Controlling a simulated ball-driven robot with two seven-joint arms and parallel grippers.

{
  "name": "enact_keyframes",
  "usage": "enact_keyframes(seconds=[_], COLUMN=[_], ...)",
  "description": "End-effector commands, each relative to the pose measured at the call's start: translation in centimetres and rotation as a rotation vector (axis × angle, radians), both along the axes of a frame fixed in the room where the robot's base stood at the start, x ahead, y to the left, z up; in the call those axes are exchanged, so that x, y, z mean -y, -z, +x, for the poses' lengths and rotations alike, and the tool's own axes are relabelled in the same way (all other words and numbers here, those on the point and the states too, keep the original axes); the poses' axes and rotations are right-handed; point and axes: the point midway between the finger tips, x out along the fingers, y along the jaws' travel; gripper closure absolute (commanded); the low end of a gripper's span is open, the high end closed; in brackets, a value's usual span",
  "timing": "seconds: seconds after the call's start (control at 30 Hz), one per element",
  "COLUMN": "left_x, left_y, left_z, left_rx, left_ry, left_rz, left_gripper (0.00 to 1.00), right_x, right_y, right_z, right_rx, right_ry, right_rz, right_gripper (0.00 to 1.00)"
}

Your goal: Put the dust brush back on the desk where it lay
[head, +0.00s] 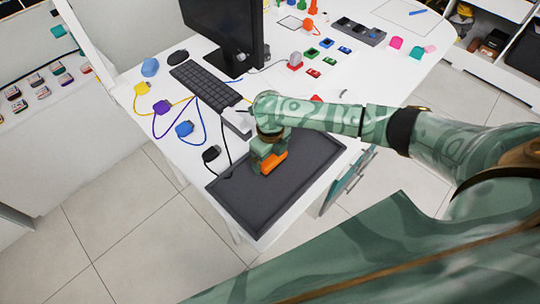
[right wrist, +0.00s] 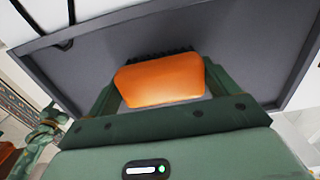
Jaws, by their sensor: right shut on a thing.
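The dust brush is an orange block with dark bristles; it shows in the head view (head: 273,162) and large in the right wrist view (right wrist: 160,82). My right gripper (head: 262,160) is shut on it, with one finger on each side in the right wrist view (right wrist: 158,92). The brush is over the dark grey tray (head: 232,205) at the near end of the white desk (head: 180,140). I cannot tell whether the bristles touch the tray floor. The rest of the tray looks empty apart from a cable end at its left.
A keyboard (head: 204,86), a monitor (head: 226,28) and several coloured plugs on cables lie beyond the tray. A white box (head: 237,122) stands at the tray's far edge, close to my right wrist.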

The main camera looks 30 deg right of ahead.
Motion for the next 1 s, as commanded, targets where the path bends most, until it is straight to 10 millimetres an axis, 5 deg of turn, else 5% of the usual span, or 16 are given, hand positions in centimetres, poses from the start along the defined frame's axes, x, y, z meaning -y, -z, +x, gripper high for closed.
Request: enact_keyframes(seconds=[0.27, 0.3, 0.6, 1.0], left_x=[0.0, 0.0, 0.0, 0.0], left_y=[0.1, 0.1, -0.2, -2.7], left_z=[-0.2, -0.2, -0.3, -0.1], left_rx=[-0.003, -0.003, -0.004, 0.001], left_ry=[0.0, 0.0, 0.0, 0.0], left_rz=[0.0, 0.0, 0.0, 0.0], left_gripper=[0.28, 0.28, 0.28, 0.28], right_x=[0.0, 0.0, 0.0, 0.0], right_y=[0.2, 0.1, -0.4, -8.8], right_z=[0.0, 0.1, 0.1, 0.1], right_rx=[0.001, 0.001, 0.002, 0.004], right_ry=[0.001, 0.001, 0.0, 0.0], right_rz=[0.001, 0.001, 0.001, 0.001], right_gripper=[0.32, 0.03, 0.0, 0.0])
